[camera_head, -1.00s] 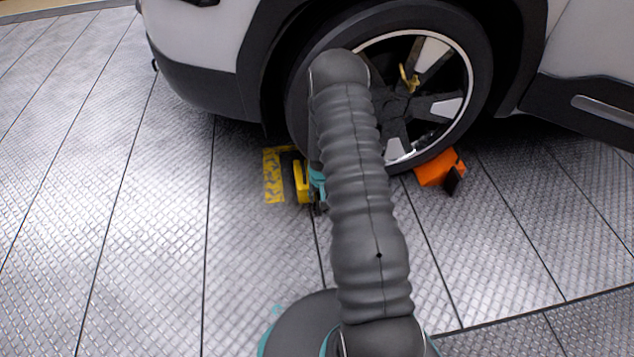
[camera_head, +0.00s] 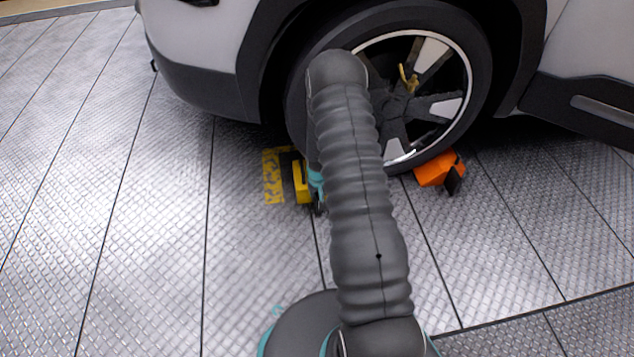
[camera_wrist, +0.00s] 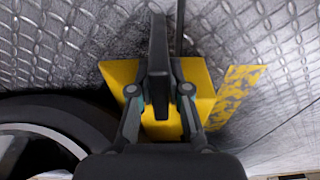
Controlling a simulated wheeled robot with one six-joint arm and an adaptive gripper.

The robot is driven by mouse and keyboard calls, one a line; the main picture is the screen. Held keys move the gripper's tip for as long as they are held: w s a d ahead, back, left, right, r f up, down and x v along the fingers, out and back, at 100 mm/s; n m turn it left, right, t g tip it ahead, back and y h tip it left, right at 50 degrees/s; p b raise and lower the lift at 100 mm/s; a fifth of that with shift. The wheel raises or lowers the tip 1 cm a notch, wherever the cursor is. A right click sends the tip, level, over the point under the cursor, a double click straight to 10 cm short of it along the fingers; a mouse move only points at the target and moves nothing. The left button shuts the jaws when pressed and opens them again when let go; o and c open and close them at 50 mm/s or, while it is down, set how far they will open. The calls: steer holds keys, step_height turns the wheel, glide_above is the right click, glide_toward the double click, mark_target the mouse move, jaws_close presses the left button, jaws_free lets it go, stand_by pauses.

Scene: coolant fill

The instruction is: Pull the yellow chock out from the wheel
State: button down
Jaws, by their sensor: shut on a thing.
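The yellow chock (camera_head: 301,183) stands on the floor at the left side of the wheel (camera_head: 400,95), partly hidden behind my arm in the head view. In the wrist view the chock (camera_wrist: 200,80) lies under my gripper (camera_wrist: 160,90), close beside the tyre (camera_wrist: 65,115). My gripper is shut on a dark upright part at the middle of the chock. The fingertips are largely hidden in the head view. Whether the chock touches the tyre is hard to tell.
An orange chock (camera_head: 440,169) sits at the right side of the wheel. A worn yellow floor marking (camera_head: 273,176) lies left of the yellow chock. The car's bumper (camera_head: 200,85) overhangs above. The metal plate floor (camera_head: 130,230) to the left is clear.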

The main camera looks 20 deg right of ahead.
steer(key=shift+w+a, duration=0.2)
steer(key=shift+a, duration=0.65)
stand_by(0.3)
steer(key=shift+s+a, duration=0.1)
steer(key=shift+s+a, duration=0.25)
steer(key=shift+s, duration=0.65)
steer(key=shift+s+a, duration=0.2)
steer(key=shift+s, duration=0.65)
steer(key=shift+s+a, duration=0.25)
steer(key=shift+s, duration=0.65)
steer(key=shift+s+a+f+b, duration=0.1)
steer(key=shift+s+a+b, duration=0.2)
steer(key=shift+s, duration=0.4)
steer(key=shift+s+a+b, duration=0.1)
steer(key=shift+s+b, duration=0.25)
steer(key=shift+s, duration=0.35)
steer(key=shift+s+a, duration=0.5)
steer(key=shift+s, duration=1.35)
steer(key=shift+s+a, duration=0.55)
steer(key=shift+s, duration=1.3)
steer(key=shift+s+a, duration=0.5)
steer(key=shift+s, duration=1.35)
steer(key=c, duration=0.7)
jaws_free()
steer(key=shift+w+r, duration=0.1)
steer(key=shift+r, duration=0.15)
